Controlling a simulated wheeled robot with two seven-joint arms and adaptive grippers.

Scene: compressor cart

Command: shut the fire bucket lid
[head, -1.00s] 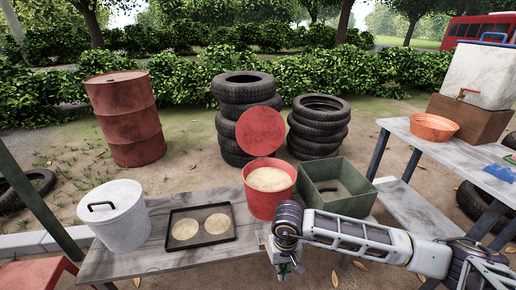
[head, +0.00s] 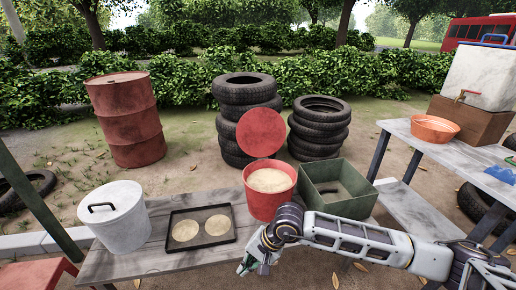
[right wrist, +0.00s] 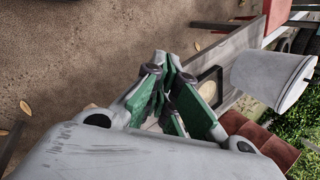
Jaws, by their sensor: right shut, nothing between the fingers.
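The red fire bucket (head: 270,198) stands on the grey plank table and is filled with pale sand (head: 270,180). Its round red lid (head: 260,132) stands upright and open at the bucket's far rim. My right gripper (head: 244,268) is in front of the table's near edge, below and to the left of the bucket, apart from it and from the lid. In the right wrist view its green fingers (right wrist: 165,92) are closed together with nothing between them. The bucket and lid cannot be made out for sure in the wrist view. My left gripper is in no view.
Left of the bucket are a black tray (head: 172,241) with two round tan pieces and a white lidded bucket (head: 118,225). A green box (head: 345,204) stands close at its right. Tyre stacks (head: 318,128) are behind. The air above the bucket is free.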

